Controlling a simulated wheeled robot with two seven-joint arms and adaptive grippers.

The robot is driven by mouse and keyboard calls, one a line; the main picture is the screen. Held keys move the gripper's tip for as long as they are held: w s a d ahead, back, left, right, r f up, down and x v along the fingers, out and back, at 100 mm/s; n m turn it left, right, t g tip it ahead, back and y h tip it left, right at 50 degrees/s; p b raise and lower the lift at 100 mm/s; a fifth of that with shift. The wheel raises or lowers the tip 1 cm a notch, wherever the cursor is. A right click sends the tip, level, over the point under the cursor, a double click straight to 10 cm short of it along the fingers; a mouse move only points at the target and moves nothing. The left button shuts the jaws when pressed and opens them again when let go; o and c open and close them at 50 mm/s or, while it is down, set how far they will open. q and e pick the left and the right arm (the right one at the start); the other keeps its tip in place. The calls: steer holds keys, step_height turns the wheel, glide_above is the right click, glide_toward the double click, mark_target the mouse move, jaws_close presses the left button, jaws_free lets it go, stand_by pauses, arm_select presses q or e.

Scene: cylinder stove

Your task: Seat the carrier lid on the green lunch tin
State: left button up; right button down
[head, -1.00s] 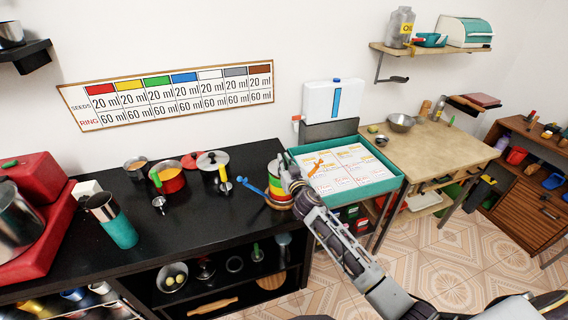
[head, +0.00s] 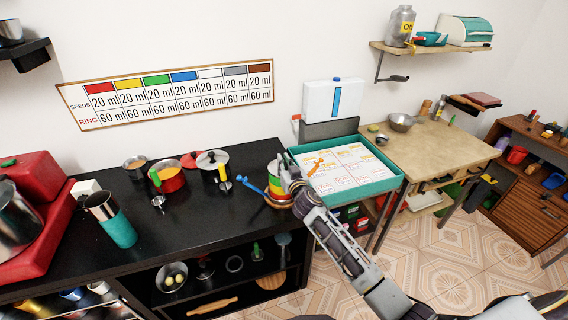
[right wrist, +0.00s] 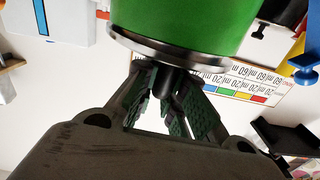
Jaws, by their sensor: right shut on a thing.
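The stack of coloured tins (head: 277,190) stands at the right end of the black counter. The green lunch tin (right wrist: 185,25) fills the top of the right wrist view, which is upside down. The carrier lid (right wrist: 165,50) shows there as a metal disc with a dark knob, against the end of the green tin. I see no clear gap between them, but cannot tell whether the lid is fully seated. My right gripper (right wrist: 165,100) is shut on the lid's knob. In the head view my right gripper (head: 287,176) partly hides the stack. My left gripper is not in view.
A blue-handled thing (head: 251,188) lies just left of the stack. A teal tray (head: 375,189) with cards stands close on the right. A lidded pot (head: 212,167), a red pot (head: 168,180) and a teal cup (head: 117,229) stand farther left on the counter.

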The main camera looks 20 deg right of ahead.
steer(key=shift+f, duration=0.15)
steer(key=c, duration=1.8)
jaws_free()
steer(key=shift+o, duration=0.2)
steer(key=shift+s, duration=0.1)
steer(key=s+p, duration=0.1)
steer(key=s, duration=0.9)
steer(key=shift+s+d, duration=0.15)
steer(key=shift+s, duration=0.25)
